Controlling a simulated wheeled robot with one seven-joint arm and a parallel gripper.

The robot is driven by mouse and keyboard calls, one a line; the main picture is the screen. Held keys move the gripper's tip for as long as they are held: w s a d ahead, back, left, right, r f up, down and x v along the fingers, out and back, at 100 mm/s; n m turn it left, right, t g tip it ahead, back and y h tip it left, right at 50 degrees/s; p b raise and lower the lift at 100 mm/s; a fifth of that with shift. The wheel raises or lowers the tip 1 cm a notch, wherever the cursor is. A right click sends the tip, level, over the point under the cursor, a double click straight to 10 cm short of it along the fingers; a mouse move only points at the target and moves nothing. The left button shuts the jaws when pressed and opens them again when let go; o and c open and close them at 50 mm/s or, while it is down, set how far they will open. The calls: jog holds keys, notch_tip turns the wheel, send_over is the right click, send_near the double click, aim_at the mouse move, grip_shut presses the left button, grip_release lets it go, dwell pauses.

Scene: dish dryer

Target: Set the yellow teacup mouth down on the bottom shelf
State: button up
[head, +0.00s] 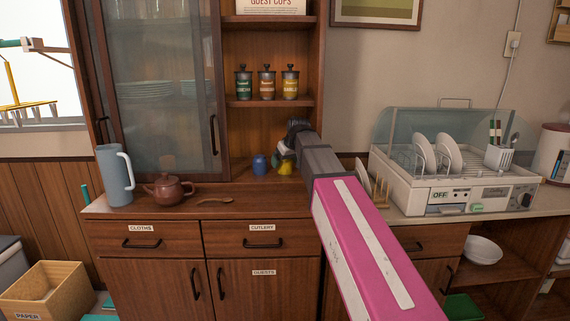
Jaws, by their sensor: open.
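The yellow teacup (286,168) is small in the head view, on the bottom shelf (238,172) of the open cabinet bay, just right of a blue cup (259,164). It appears mouth down, but its upper part is partly hidden by my gripper. My gripper (284,152) is at the end of my pink and grey arm, reaching in from the right. It is open, directly above and against or very close to the yellow teacup; I cannot tell whether they touch.
A brown teapot (167,189), a grey-blue jug (115,174) and a wooden spoon (215,200) stand or lie on the counter at left. Several canisters (267,83) stand on the shelf above. A dish dryer (452,180) with plates is at right.

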jog(key=v, duration=0.9)
jog(key=shift+s+r, duration=0.15)
jog(key=shift+r, duration=0.1)
jog(key=shift+s+d, duration=0.1)
